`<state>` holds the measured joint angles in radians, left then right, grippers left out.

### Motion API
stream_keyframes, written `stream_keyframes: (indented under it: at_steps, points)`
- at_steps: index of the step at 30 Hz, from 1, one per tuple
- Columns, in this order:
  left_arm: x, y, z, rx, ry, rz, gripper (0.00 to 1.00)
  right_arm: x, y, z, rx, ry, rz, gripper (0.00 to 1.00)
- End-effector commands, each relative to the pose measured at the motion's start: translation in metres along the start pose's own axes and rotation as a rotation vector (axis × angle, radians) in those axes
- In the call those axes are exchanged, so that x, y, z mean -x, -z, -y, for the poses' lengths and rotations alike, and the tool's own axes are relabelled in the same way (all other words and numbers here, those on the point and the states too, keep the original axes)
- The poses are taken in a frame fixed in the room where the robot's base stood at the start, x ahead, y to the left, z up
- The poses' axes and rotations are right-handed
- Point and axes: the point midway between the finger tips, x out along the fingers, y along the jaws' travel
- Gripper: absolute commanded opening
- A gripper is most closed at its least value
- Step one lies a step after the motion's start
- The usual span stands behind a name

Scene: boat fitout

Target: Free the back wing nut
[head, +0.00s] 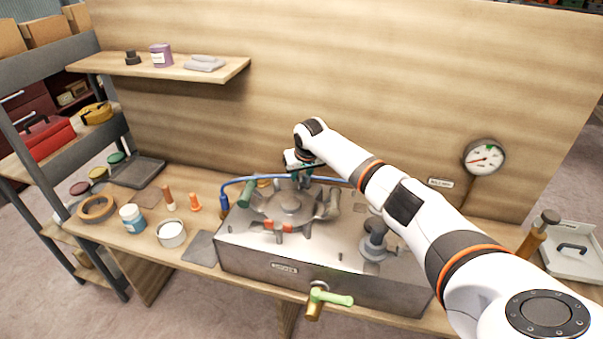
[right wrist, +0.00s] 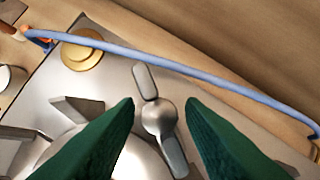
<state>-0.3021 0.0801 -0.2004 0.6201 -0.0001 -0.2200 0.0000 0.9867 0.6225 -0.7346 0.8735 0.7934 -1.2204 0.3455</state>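The back wing nut (right wrist: 159,117) is grey metal with a round hub and two flat wings, seen in the right wrist view. Its wings run from upper left to lower right. My right gripper (right wrist: 160,103) is open, with a dark green finger on either side of the hub and visible gaps between. In the head view my right gripper (head: 304,171) is at the back of the round cover (head: 290,203) and hides most of this nut. The cover sits on a metal box (head: 330,267). My left gripper is not in view.
A blue hose (right wrist: 190,70) runs close behind the nut. A green-handled valve (head: 328,298) sticks out in front. Jars and tools occupy the bench's left.

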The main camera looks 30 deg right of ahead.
Motion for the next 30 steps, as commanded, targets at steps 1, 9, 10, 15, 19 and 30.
stream_keyframes:
  at_steps: [1,9,10,15,19,30]
  points:
    - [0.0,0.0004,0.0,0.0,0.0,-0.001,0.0,0.0002,-0.0001,0.0001,0.0,0.0,0.0,0.27]
    - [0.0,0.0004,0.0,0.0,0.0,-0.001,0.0,0.0002,0.0,0.0004,0.0,0.0,0.0,0.0]
    - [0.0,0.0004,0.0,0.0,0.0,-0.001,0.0,0.0003,0.0,0.0004,0.0,0.0,0.0,0.0]
    - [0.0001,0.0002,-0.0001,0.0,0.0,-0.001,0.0,0.0003,0.0,0.0005,0.003,0.0,0.0,0.0]
    - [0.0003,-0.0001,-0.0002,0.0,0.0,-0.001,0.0,0.0003,0.0,0.0006,0.007,-0.002,0.0,0.0]
    - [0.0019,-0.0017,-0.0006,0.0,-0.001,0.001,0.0,0.0003,0.0001,0.0007,0.042,-0.017,-0.001,0.0]
